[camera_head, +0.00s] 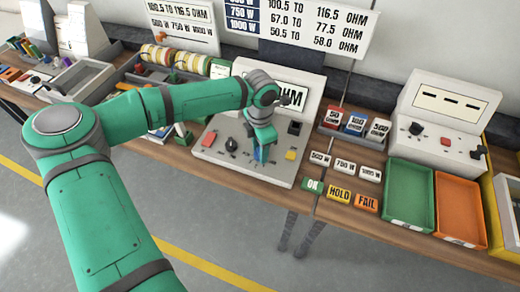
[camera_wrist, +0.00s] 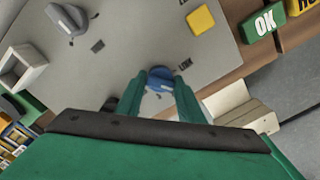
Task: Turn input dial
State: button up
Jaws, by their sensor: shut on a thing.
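The test meter's sloped grey panel (camera_head: 215,155) stands on the bench, with a display partly hidden by my arm. My gripper (camera_head: 262,158) is down at the front middle of this panel. In the wrist view, my gripper (camera_wrist: 161,88) has its two teal fingers on either side of a small blue knob (camera_wrist: 160,73), closed on it. A label that seems to read "LINK" is beside the knob. I cannot read which control is the input dial.
A yellow button (camera_head: 290,155) and a black socket (camera_head: 295,127) are right of my gripper. OK, HOLD and FAIL blocks (camera_head: 339,195) lie on the bench further right, before a green tray (camera_head: 408,190) and an orange tray (camera_head: 459,205). Another panel (camera_head: 445,110) stands behind the trays.

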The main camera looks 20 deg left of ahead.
jog(key=shift+n, duration=0.3)
jog(key=o, duration=1)
notch_tip(320, 180, up, 11)
jog(key=shift+f, duration=0.1)
dwell(0.5)
